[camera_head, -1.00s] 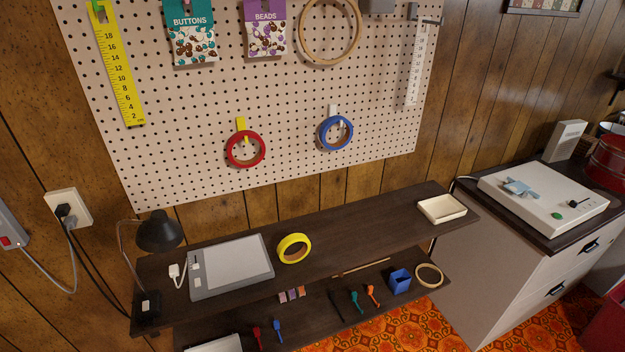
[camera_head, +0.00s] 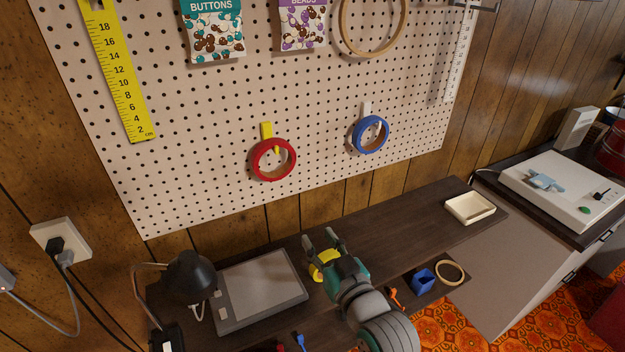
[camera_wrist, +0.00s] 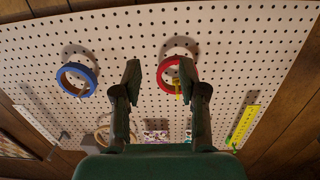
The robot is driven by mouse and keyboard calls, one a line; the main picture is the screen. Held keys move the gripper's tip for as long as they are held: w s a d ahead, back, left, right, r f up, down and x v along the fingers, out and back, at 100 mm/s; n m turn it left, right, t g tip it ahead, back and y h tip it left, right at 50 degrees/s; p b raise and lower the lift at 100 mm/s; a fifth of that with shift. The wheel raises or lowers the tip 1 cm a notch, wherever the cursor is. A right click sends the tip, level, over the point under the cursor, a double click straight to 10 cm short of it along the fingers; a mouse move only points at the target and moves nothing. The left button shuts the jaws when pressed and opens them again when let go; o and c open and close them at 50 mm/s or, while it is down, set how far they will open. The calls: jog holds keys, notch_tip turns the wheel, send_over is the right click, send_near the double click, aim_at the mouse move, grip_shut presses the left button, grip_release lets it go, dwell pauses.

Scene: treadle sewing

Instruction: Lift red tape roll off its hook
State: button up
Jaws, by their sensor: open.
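The red tape roll (camera_head: 256,160) hangs on a yellow hook (camera_head: 267,130) on the pegboard in the head view. In the wrist view the red roll (camera_wrist: 164,79) is partly behind one finger, with its yellow hook (camera_wrist: 178,88) beside that finger. My gripper (camera_head: 321,241) is open and empty. In the head view it shows below and to the right of the red roll, in front of a yellow tape roll (camera_head: 316,270) that it partly hides. In the wrist view its two fingers (camera_wrist: 153,78) point at the board, apart from the roll.
A blue tape roll (camera_head: 358,139) hangs on a white hook to the right. A black lamp (camera_head: 190,277) and a grey flat device (camera_head: 262,288) stand on the shelf (camera_head: 400,213). A cream tray (camera_head: 470,209) sits at its right end. The board around the red roll is clear.

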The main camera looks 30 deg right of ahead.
send_near(294, 154)
jog(key=shift+n+t, duration=0.3)
jog(key=w, duration=1.1)
jog(key=shift+w+d+f, duration=0.1)
jog(key=shift+w+f, duration=0.15)
jog(key=shift+f, duration=0.15)
grip_shut()
jog(key=shift+r, duration=0.2)
jog(key=shift+r, duration=0.9)
